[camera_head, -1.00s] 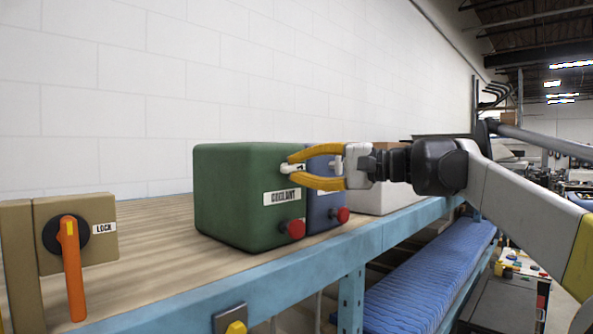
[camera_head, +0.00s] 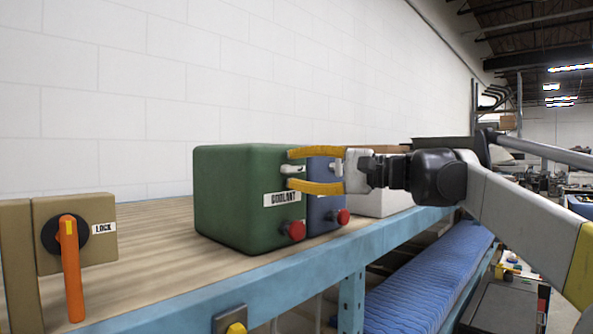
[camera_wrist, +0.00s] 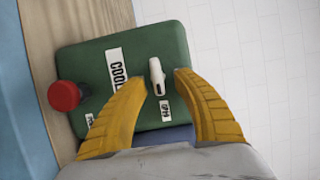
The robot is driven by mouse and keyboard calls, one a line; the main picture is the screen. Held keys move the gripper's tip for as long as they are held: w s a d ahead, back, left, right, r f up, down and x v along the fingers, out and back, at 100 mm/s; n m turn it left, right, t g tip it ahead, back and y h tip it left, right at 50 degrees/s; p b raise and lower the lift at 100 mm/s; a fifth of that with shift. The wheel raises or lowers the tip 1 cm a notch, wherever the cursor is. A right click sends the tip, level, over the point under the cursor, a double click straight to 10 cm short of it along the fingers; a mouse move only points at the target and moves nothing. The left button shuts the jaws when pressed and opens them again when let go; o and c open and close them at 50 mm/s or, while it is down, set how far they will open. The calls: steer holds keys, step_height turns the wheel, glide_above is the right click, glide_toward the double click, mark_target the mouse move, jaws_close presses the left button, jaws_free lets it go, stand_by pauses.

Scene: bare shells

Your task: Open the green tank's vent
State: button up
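The green tank (camera_head: 245,190) labelled COOLANT stands on the bench. Its front carries a small white vent lever (camera_head: 292,169) at the upper right and a red knob (camera_head: 293,230) lower down. In the head view the lever lies roughly level. My gripper (camera_head: 289,169) is open, its yellow fingers above and below the lever. In the wrist view the white lever (camera_wrist: 157,77) shows between the open fingertips of my gripper (camera_wrist: 162,80), nearer one finger; I cannot tell if they touch. A small label (camera_wrist: 166,110) beside the lever is too small to read.
A blue tank (camera_head: 325,195) with its own red knob (camera_head: 343,215) stands right beside the green one, partly behind my gripper. A white box (camera_head: 385,202) is farther along. A tan LOCK box (camera_head: 92,212) with an orange handle (camera_head: 71,275) stands at left; bench between is clear.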

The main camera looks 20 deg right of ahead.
steer(key=v, duration=1.2)
stand_by(0.3)
steer(key=s+a+f+g+h+b, duration=0.1)
steer(key=a+f+b, duration=0.2)
steer(key=f, duration=0.4)
steer(key=a+f+g+h+b, duration=0.1)
steer(key=a+f+b, duration=0.2)
steer(key=f, duration=0.4)
steer(key=s+a+f+h+b, duration=0.1)
steer(key=a+f+b, duration=0.2)
steer(key=f, duration=0.5)
steer(key=shift+s+f+n+g+b, duration=0.1)
steer(key=shift+s+n+g+b, duration=0.25)
steer(key=shift+g+b, duration=0.1)
steer(key=s+f+n+h+b, duration=0.2)
steer(key=s+f+b, duration=0.3)
steer(key=f, duration=1.4)
steer(key=s+f+n+h+b, duration=0.2)
steer(key=s+f+h+b, duration=0.3)
steer(key=f+b, duration=0.7)
steer(key=s+a+f+n+g+h+b, duration=0.1)
steer(key=s+f+n+h+b, duration=0.2)
steer(key=f, duration=2.4)
steer(key=s+h+b, duration=0.1)
steer(key=s+b, duration=0.3)
steer(key=b, duration=0.1)
